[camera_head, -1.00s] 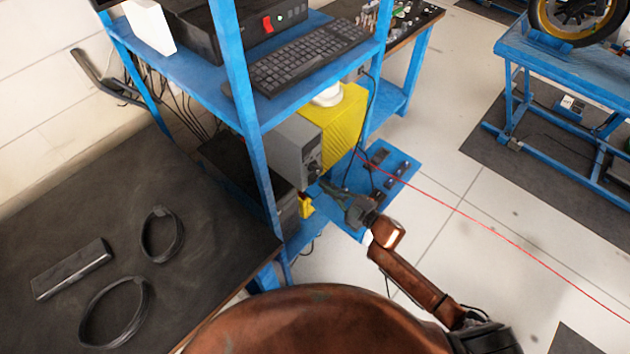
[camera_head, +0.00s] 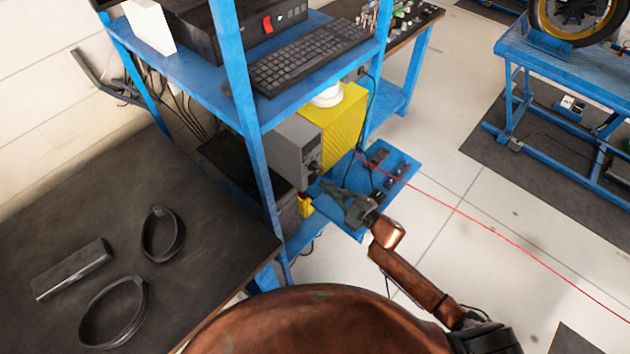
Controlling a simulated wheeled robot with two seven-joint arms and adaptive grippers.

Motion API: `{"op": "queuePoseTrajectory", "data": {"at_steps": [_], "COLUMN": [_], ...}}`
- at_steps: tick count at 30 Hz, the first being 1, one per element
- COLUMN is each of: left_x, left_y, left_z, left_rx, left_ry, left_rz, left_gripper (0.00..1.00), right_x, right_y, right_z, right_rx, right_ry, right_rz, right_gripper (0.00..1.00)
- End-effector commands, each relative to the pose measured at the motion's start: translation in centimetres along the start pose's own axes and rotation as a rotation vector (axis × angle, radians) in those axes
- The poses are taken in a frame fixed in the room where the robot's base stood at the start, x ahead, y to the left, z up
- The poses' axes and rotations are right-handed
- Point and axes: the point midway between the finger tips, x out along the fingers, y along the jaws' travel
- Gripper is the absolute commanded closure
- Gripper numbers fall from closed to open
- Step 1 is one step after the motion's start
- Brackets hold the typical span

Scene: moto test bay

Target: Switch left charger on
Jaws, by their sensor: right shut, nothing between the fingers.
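A grey box with a dark front panel (camera_head: 290,148), which looks like the left charger, stands on the lower shelf of the blue rack. A yellow box (camera_head: 343,128) stands just right of it. My right gripper (camera_head: 326,187) is shut and empty, its fingertips close to the lower part of the grey box's front. I cannot tell whether they touch it. The switch is too small or hidden to make out. My left gripper is not in view.
Blue rack posts (camera_head: 262,185) stand left of the grey box. A keyboard (camera_head: 308,58) lies on the shelf above. A dark table (camera_head: 200,225) with two black rings is at left. A thin red line crosses the open floor at right.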

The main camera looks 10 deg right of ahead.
Motion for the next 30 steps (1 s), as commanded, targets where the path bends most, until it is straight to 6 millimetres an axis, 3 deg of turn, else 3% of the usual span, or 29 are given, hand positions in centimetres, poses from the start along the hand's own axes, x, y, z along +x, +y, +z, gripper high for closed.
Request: {"op": "queuePoseTrajectory", "data": {"at_steps": [30], "left_x": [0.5], "left_y": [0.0], "left_z": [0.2], "left_rx": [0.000], "left_ry": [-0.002], "left_rz": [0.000], "left_gripper": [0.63], "right_x": [2.4], "right_y": [0.0], "right_z": [0.0], "right_rx": [0.001], "right_ry": [0.000], "right_rz": [0.000], "right_gripper": [1.00]}}
